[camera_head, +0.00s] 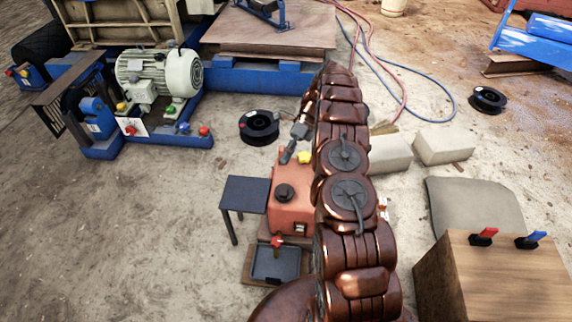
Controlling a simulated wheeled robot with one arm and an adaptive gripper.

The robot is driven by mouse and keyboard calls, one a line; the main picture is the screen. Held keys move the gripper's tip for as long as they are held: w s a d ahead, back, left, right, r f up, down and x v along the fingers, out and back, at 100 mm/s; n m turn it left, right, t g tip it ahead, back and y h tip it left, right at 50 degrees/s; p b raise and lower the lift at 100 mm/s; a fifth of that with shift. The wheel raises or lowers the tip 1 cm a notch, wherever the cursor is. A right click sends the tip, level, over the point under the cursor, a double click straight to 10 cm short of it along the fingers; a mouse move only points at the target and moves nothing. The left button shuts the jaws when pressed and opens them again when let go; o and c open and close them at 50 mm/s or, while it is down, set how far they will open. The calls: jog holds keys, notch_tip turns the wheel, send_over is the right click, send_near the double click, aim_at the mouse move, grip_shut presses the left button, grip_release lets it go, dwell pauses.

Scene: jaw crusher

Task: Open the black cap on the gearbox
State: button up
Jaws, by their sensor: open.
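The gearbox (291,215) is an orange-red box in the middle of the head view, partly hidden on its right by my arm. The black cap (285,192) is a round dark knob on top of it, seated on the surface. A yellow cap (304,157) sits at its far end. My gripper (287,156) is small in view, pointing down near the gearbox's far end, to the left of the yellow cap. It is open, appears empty, and is apart from the black cap.
A small dark table (245,194) stands just left of the gearbox. A dark tray (275,264) lies in front. Pale blocks (443,146) lie right of my arm. A wooden box (495,285) with red and blue handles stands at lower right.

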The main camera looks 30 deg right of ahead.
jog(key=shift+r, duration=0.4)
jog(key=s+a+r+n+h, duration=0.2)
jog(key=s+a+r+n, duration=0.45)
jog(key=r, duration=0.35)
jog(key=s+a+r+n+h, duration=0.2)
jog(key=s+a+r+n, duration=0.3)
jog(key=a+r+n, duration=0.3)
jog(key=s+r+n+t+h, duration=0.1)
jog(key=s+r+n+h, duration=0.15)
jog(key=s+n, duration=0.7)
jog(key=s+r+n+t+h, duration=0.1)
jog(key=s+r+n+h, duration=0.15)
jog(key=s, duration=1.35)
notch_tip(320, 180, up, 24)
jog(key=s+p, duration=0.1)
jog(key=p, duration=2.2)
jog(key=shift+s+a+t, duration=0.15)
jog(key=shift+s+t, duration=0.15)
jog(key=shift+s, duration=0.05)
jog(key=shift+n, duration=0.25)
